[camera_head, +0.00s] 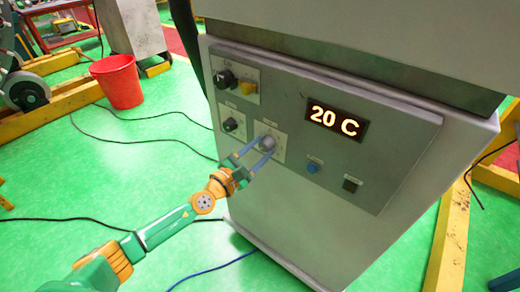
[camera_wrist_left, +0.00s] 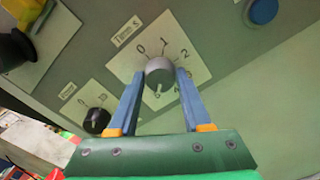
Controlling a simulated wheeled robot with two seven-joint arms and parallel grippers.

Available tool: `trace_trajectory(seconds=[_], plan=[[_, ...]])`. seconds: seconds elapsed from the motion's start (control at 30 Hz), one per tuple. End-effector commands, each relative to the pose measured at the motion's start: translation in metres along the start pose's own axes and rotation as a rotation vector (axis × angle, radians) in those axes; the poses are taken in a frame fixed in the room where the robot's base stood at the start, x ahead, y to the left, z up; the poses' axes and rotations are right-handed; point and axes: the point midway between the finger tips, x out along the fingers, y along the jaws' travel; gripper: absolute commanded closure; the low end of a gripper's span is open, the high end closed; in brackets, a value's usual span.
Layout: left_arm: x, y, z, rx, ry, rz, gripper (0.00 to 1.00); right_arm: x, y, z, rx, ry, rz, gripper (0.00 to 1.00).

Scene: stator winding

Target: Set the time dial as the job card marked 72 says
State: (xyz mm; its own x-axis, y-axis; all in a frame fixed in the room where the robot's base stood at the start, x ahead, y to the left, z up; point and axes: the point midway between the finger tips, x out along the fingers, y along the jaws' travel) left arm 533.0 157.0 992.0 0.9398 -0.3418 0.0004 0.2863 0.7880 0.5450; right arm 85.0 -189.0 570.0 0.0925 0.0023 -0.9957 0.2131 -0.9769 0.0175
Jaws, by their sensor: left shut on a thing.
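The time dial (camera_head: 267,143) is a round grey knob on a white scale plate on the machine's control panel. In the left wrist view the time dial (camera_wrist_left: 160,72) has figures around it, with 0, 1 and 2 readable and smaller ones lower down. A pale mark shows at its lower edge; I cannot tell exactly where it points. My left gripper (camera_head: 258,148) is shut on the dial, and its two blue fingers (camera_wrist_left: 160,82) lie on either side of it. No job card is seen. My right gripper is not in view.
The display (camera_head: 336,119) reads 20 C. A small black knob (camera_head: 230,125), a larger black knob (camera_head: 224,79), a yellow switch (camera_head: 248,88), a blue button (camera_head: 312,167) and a dark button (camera_head: 350,185) share the panel. A red bucket (camera_head: 118,82) and cables are on the green floor.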

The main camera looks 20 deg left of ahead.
Motion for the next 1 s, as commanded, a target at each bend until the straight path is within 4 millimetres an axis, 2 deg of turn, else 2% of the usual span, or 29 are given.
trace_trajectory(seconds=[0.13, 0.17, 0.2, 0.27, 0.57, 0.83, 1.0], plan=[[0.001, 0.005, 0.004, 0.003, -0.007, 0.012, 1.00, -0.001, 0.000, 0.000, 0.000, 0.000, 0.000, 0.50], [0.001, 0.005, 0.004, 0.002, -0.007, 0.012, 0.46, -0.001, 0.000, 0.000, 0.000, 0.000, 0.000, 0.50], [0.001, 0.005, 0.003, 0.002, -0.007, 0.012, 0.35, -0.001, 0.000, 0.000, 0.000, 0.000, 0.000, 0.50], [0.001, 0.004, 0.003, 0.002, -0.006, 0.010, 0.21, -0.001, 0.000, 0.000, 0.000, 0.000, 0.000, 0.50], [-0.002, 0.002, 0.001, 0.001, -0.002, 0.004, 0.21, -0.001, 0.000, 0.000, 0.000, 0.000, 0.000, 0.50], [-0.055, 0.000, -0.001, 0.003, 0.000, 0.001, 0.21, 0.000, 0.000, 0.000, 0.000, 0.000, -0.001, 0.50], [-0.070, 0.001, 0.001, 0.001, -0.002, 0.004, 0.21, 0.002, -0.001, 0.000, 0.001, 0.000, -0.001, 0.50]])
